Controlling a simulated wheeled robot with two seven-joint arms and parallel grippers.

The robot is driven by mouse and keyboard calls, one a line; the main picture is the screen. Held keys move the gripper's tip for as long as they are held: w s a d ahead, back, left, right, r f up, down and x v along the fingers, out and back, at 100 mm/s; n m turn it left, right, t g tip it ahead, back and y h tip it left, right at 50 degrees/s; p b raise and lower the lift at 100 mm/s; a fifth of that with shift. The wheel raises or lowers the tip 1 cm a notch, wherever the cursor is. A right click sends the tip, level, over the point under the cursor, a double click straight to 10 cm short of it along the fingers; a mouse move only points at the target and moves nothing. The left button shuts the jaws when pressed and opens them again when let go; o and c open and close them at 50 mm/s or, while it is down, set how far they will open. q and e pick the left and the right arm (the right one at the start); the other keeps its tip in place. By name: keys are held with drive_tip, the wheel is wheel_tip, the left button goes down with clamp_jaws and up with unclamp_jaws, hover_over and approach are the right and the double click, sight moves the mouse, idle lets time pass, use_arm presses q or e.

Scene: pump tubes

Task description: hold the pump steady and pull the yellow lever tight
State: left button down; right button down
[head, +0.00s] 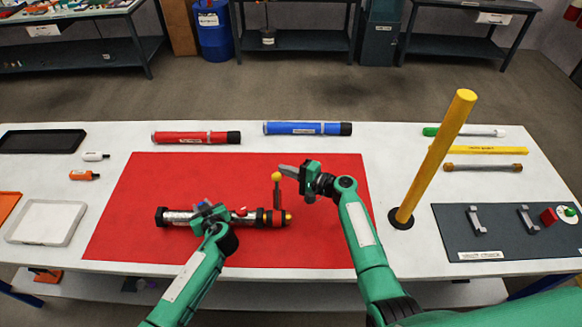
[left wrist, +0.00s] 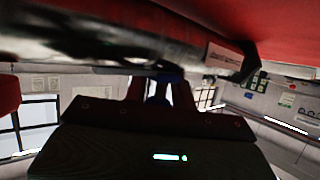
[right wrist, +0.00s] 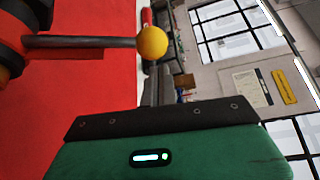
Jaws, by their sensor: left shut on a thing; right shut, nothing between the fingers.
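The pump (head: 178,217), a silver and black tube with red parts, lies sideways on the red mat (head: 140,185). My left gripper (head: 207,212) is shut on its body near the middle. The pump's body also fills the top of the left wrist view (left wrist: 130,45), dark and blurred. The lever (head: 277,194), a thin dark rod with a yellow ball, stands up near the pump's right end. My right gripper (head: 288,171) is shut and empty, its tips just right of the ball. The right wrist view shows the yellow ball (right wrist: 152,43) by the fingertips; contact is unclear.
A red tube (head: 190,137) and a blue tube (head: 300,128) lie behind the mat. A tall yellow pole (head: 435,155) stands right of my right arm. A dark tray with brackets (head: 470,215) is at the far right. Free mat surrounds the pump.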

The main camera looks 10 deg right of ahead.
drive_tip(key=shift+s+a+r, duration=0.15)
drive_tip(key=shift+s+a, duration=0.05)
drive_tip(key=shift+s, duration=0.35)
drive_tip(key=shift+s+a+r+n, duration=0.1)
drive_tip(key=shift+s+r+n, duration=0.2)
drive_tip(key=shift+s, duration=0.1)
drive_tip(key=shift+s+y, duration=0.1)
drive_tip(key=shift+y, duration=0.2)
use_arm(q)
drive_tip(key=shift+r, duration=0.1)
drive_tip(key=shift+w, duration=0.1)
use_arm(e)
drive_tip(key=s+a+n+t+y, duration=0.1)
drive_tip(key=s+n, duration=0.4)
drive_tip(key=s, duration=0.9)
drive_tip(key=shift+a+r+t+y, duration=0.35)
drive_tip(key=shift+a+y, duration=0.15)
drive_tip(key=shift+y, duration=0.1)
drive_tip(key=shift+s, duration=0.1)
